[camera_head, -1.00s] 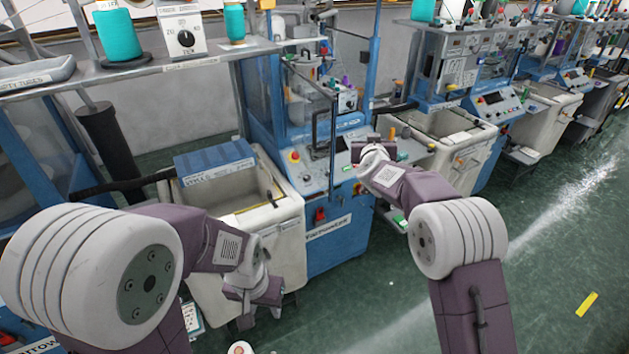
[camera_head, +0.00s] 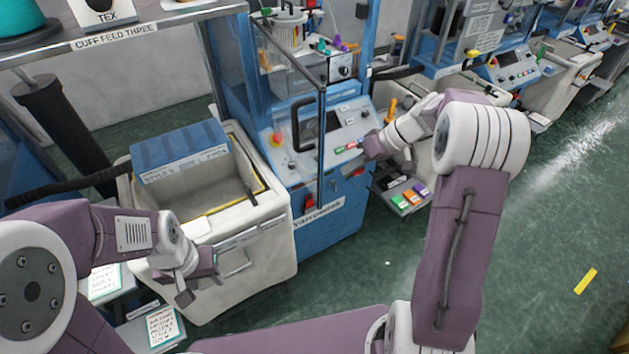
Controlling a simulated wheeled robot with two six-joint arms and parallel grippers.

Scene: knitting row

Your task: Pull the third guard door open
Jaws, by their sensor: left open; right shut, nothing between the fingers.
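The guard door (camera_head: 285,100) is a clear panel in a thin dark frame on the blue knitting machine at the centre. It stands swung outward from the cabinet, its free edge towards me. A black bar handle (camera_head: 299,128) is on it. My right gripper (camera_head: 362,149) is shut and empty, to the right of the door's free edge, in front of the sloping control panel; whether it touches anything I cannot tell. My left gripper (camera_head: 200,281) is open and empty, low at the left in front of the cream bin, away from the door.
The cream bin (camera_head: 275,238) with a blue lid (camera_head: 180,152) stands left of the machine. A shelf rail labelled "CUFF FEED THREE" (camera_head: 115,37) runs above it. A small tray (camera_head: 405,203) with coloured blocks juts out at right.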

